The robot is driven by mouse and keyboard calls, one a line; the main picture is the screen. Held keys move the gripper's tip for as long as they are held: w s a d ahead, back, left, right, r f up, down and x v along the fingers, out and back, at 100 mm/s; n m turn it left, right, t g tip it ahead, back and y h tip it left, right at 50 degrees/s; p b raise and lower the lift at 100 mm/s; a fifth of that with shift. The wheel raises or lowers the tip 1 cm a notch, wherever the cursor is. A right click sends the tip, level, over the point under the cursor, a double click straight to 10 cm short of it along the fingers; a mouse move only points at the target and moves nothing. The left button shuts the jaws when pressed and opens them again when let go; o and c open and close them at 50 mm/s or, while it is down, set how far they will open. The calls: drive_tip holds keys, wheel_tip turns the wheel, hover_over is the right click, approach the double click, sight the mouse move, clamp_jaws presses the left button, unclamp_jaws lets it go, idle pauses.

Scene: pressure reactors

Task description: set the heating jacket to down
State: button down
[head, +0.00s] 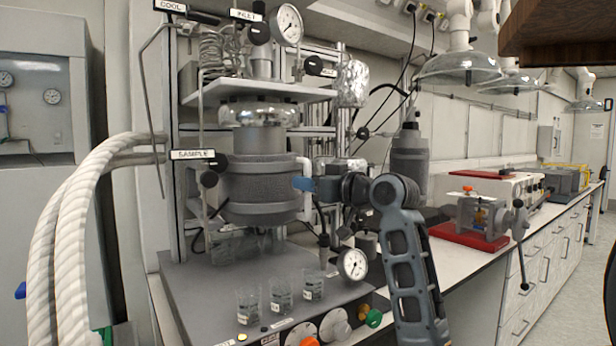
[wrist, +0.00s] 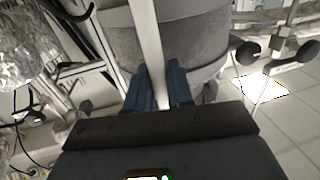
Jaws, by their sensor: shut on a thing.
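The heating jacket (head: 258,192) is a dark grey cylinder in the middle of the reactor stand, and it also shows in the wrist view (wrist: 190,42). It sits under the metal reactor vessel (head: 258,138), with a gap between it and the base below. A white upright handle (head: 307,205) stands on its right side. My gripper (head: 303,184) reaches in from the right, its blue fingers at the handle. In the wrist view the fingers (wrist: 162,88) are shut around the pale handle bar (wrist: 148,35). The lower end of the bar is hidden by the gripper.
Several small beakers (head: 280,294) stand on the grey base in front of the jacket. A pressure gauge (head: 353,264) is low at the right, near my arm. White hoses (head: 70,215) hang at the left. A red-based device (head: 470,237) stands on the bench at right.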

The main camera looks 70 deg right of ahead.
wheel_tip(320, 180, down, 10)
drive_tip(key=b, duration=0.5)
drive_tip(key=shift+f, duration=0.1)
drive_tip(key=c, duration=1.4)
unclamp_jaws()
drive_tip(key=shift+o, duration=1.3)
drive_tip(key=shift+r, duration=0.2)
drive_tip(key=shift+s, duration=0.1)
drive_tip(key=v, duration=0.7)
drive_tip(key=shift+s+a, duration=0.15)
drive_tip(key=shift+s, duration=0.15)
